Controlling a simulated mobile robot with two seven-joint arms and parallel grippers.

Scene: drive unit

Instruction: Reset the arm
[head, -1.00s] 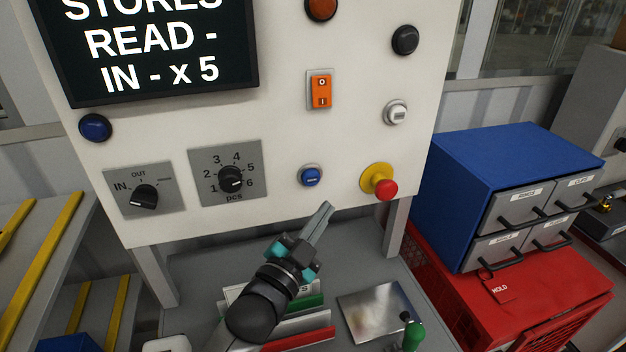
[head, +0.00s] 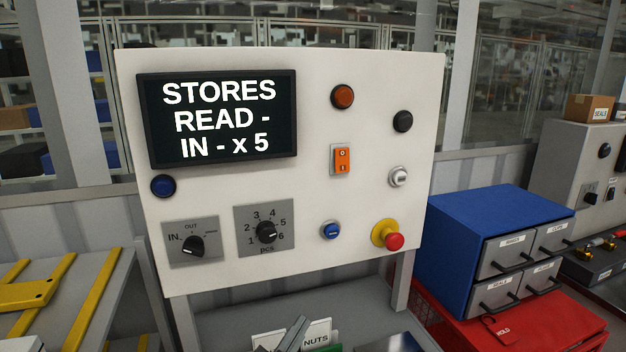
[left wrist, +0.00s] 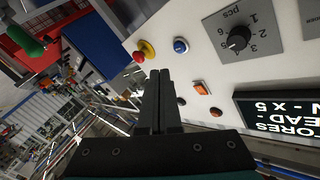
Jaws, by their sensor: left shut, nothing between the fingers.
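My left gripper (head: 292,334) shows only by its fingers at the bottom of the head view, below the white control panel (head: 350,80). Its fingers are shut and empty in the left wrist view (left wrist: 158,100). On the panel are a dark screen (head: 217,118) reading "STORES READ - IN - x 5", an IN/OUT knob (head: 193,246), a pcs knob (head: 266,232), a blue button (head: 331,231) and a red emergency button on a yellow base (head: 393,240). The fingers look apart from the panel. My right gripper is in neither view.
A blue drawer cabinet (head: 470,215) stands on a red cabinet (head: 560,320) at the right. A shelf with yellow strips (head: 82,310) is at the left. A "NUTS" label (head: 316,336) shows under the panel. The space before the panel's face looks clear.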

